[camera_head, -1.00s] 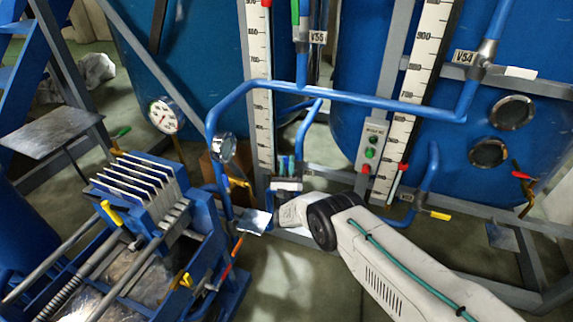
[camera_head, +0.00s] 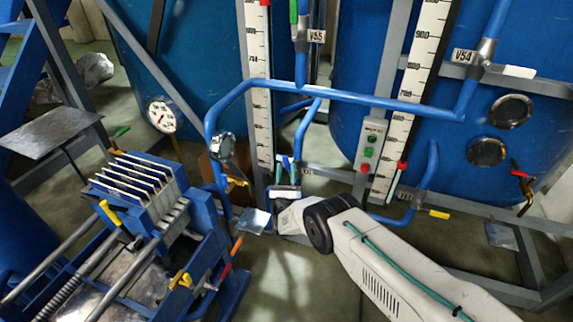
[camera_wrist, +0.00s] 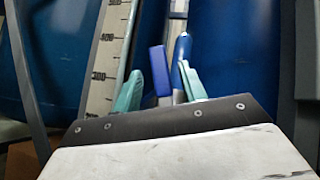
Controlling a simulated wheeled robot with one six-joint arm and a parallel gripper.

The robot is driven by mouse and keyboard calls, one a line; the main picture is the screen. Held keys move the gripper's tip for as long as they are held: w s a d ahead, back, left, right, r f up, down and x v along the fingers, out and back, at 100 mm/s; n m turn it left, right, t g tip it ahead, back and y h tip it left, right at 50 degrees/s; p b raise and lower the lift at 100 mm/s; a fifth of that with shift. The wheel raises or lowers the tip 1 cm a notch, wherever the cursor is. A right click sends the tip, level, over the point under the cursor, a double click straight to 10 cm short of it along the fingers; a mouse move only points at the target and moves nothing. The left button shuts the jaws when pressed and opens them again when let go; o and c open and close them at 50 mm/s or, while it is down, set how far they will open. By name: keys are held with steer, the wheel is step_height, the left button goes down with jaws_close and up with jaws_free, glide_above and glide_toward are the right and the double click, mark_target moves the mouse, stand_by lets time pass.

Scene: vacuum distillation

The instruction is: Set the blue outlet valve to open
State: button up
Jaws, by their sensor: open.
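In the wrist view, a blue flat handle (camera_wrist: 161,71) stands upright between the two teal fingers of my gripper (camera_wrist: 160,78). It looks like the blue outlet valve's handle. Its lower part is hidden behind the gripper body, and I cannot tell whether a finger touches it. The fingers are apart. A blue pipe (camera_wrist: 184,68) rises just right of the handle, near the right finger. In the head view, my gripper (camera_head: 284,172) is low beside the bent blue pipe, in front of the left scale board. The handle is too small there to tell its angle.
The left scale board (camera_head: 258,95) stands close behind my gripper. A yellow-handled valve (camera_head: 437,214) and a button box (camera_head: 370,146) are to the right. A blue filter press (camera_head: 150,200) is at left. Blue pipes (camera_head: 365,100) cross above.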

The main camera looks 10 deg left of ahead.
steer(key=shift+v, duration=2.3)
